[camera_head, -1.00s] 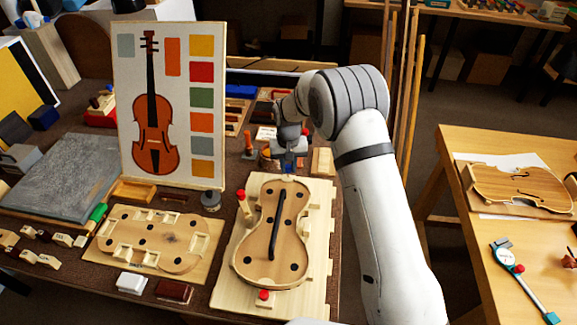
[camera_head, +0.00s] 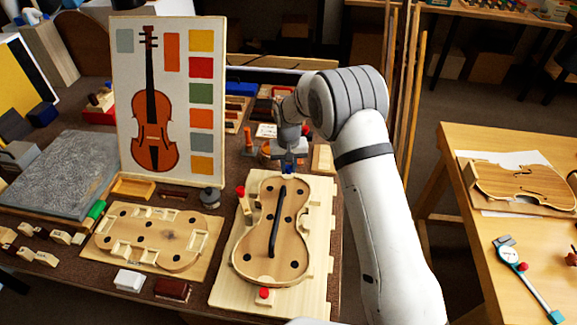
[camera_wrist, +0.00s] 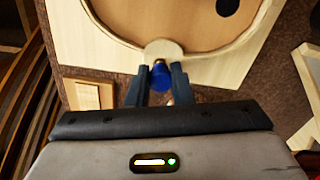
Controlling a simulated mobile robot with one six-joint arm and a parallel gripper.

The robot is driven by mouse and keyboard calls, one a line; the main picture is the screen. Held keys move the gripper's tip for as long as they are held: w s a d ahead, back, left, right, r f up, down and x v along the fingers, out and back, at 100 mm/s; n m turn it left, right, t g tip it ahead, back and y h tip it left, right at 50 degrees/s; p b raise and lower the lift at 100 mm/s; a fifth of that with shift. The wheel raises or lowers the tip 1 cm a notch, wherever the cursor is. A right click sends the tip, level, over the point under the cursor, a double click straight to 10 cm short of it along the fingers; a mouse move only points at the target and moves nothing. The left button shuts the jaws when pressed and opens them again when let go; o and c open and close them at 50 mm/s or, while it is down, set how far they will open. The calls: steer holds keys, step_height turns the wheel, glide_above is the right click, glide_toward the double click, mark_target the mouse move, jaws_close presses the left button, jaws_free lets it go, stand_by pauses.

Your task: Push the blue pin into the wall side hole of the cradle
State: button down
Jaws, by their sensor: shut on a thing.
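The cradle is a pale wooden board (camera_head: 232,285) holding a violin-shaped body (camera_head: 262,240) with several dark holes and a dark curved bar. My gripper (camera_head: 288,165) is at the far end of the cradle. In the wrist view, my gripper (camera_wrist: 156,84) is shut on the blue pin (camera_wrist: 160,76), which sits between its two fingers. The pin's brass-coloured tip meets or lies very close to a rounded pale block (camera_wrist: 163,49) on the cradle's edge. The pin's blue head also shows in the head view (camera_head: 288,170). The hole itself is hidden, so I cannot tell how deep the tip sits.
Red-topped pins stand at the cradle's left (camera_head: 241,191) and near end (camera_head: 264,293). A second wooden form (camera_head: 205,262) lies to the left, and a grey pot (camera_head: 209,197) stands behind it. A violin poster (camera_head: 125,60) stands at the back left.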

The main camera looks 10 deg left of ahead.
mark_target(289, 167)
steer(key=shift+f+b, duration=0.6)
steer(key=shift+f, duration=0.25)
steer(key=c, duration=1.2)
jaws_free()
steer(key=shift+r+b, duration=0.5)
steer(key=shift+r, duration=3.4)
